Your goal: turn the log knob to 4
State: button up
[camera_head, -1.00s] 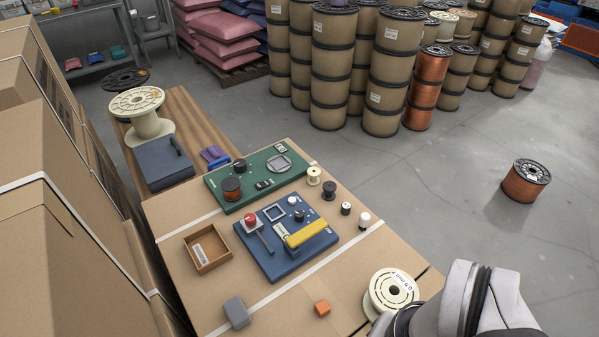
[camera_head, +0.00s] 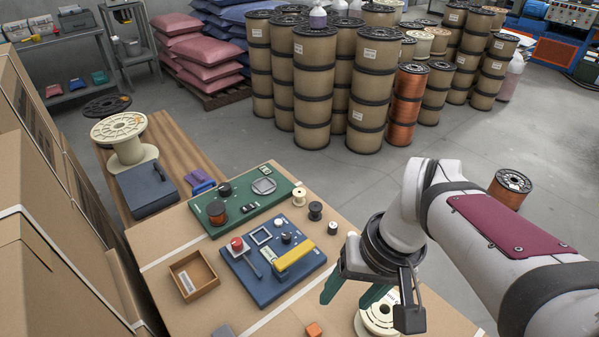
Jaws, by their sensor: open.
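A blue panel (camera_head: 268,291) lies on the cardboard top. It carries a red button (camera_head: 237,244), a small white knob (camera_head: 284,222), a dark knob (camera_head: 286,238) and a yellow bar (camera_head: 295,257). Behind it, a green panel (camera_head: 238,202) carries a black knob (camera_head: 225,189) and a copper spool (camera_head: 217,212). Labels are too small to read, so I cannot tell which knob is the log knob or where it points. My gripper (camera_head: 352,292) is open with green fingers, right of the blue panel, apart from the knobs and above the cardboard.
An open brown box (camera_head: 207,268) sits left of the blue panel. Small spools stand right of the green panel. A cream spool (camera_head: 380,318) is partly hidden behind my gripper. An orange block (camera_head: 314,329) lies at the front. Tall spool stacks stand behind on the floor.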

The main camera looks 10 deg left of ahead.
jog(key=w+a+f+n+y, duration=0.15)
jog(key=w+n, duration=0.25)
jog(key=w, duration=0.4)
jog(key=w+a+f+n+h, duration=0.1)
jog(key=w+a+n, duration=0.25)
jog(key=w, duration=0.45)
jog(key=n+t, duration=0.1)
jog(key=n, duration=0.4)
send_near(287, 235)
jog(key=shift+y, duration=0.45)
jog(key=x, duration=0.8)
jog(key=shift+s+d+f, duration=0.1)
jog(key=shift+d+f, duration=0.15)
jog(key=shift+f, duration=0.25)
grip_shut()
